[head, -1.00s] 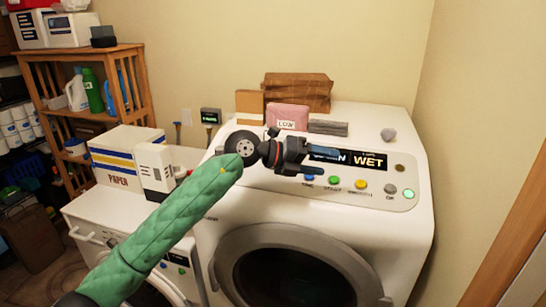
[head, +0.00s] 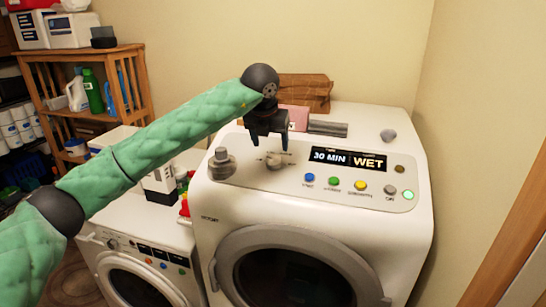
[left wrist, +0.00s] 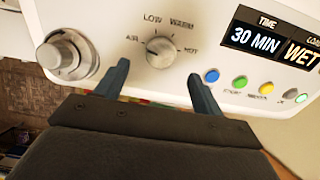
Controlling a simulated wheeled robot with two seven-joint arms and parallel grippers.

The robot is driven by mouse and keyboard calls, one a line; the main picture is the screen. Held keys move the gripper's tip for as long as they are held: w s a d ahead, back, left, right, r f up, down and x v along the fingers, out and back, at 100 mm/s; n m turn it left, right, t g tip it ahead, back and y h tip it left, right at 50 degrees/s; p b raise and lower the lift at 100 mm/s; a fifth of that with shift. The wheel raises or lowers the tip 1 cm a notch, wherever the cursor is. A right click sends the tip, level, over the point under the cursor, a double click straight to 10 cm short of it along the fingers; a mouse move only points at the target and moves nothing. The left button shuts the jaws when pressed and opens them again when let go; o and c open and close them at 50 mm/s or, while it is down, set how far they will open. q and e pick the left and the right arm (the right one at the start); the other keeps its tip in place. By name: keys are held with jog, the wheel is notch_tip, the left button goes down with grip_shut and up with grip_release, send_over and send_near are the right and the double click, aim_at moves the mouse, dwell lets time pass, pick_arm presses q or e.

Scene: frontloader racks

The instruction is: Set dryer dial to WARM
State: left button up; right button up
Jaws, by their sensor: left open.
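The dryer (head: 310,220) has a small silver dial (head: 275,163) on its sloped panel. In the left wrist view the dial (left wrist: 160,52) is ringed by the labels AIR, LOW, WARM (left wrist: 182,23) and HOT. I cannot tell for certain which label it points to. My left gripper (head: 269,145) is open and points down at the panel, just above and behind the dial in the head view. In the left wrist view its two fingertips (left wrist: 158,72) show on either side of the dial's lower edge, apart from it. My right gripper is not in view.
A larger knob (head: 222,163) stands left of the dial. The display (head: 347,160) reads 30 MIN and WET, above several coloured buttons. Boxes (head: 305,90) and a grey bar lie on the dryer's top. A washer (head: 140,250) stands to the left, with a wooden shelf behind.

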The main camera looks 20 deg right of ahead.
aim_at(273, 159)
pick_arm(q)
jog(key=shift+p+x, duration=0.6)
jog(key=shift+x, duration=0.15)
jog(key=p+x, duration=0.2)
jog(key=x, duration=0.2)
jog(key=shift+w+d+f+p, duration=0.1)
jog(key=shift+p, duration=0.2)
jog(key=shift+w+d+f, duration=0.15)
jog(key=shift+f, duration=0.5)
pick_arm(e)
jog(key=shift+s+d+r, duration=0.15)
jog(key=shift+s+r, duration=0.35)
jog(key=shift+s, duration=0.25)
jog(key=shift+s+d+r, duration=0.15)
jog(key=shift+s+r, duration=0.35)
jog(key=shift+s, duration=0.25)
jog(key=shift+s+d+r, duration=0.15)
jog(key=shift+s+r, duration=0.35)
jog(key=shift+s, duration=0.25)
pick_arm(q)
jog(key=shift+c, duration=0.2)
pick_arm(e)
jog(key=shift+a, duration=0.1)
pick_arm(q)
jog(key=c, duration=0.9)
jog(key=shift+c, duration=0.2)
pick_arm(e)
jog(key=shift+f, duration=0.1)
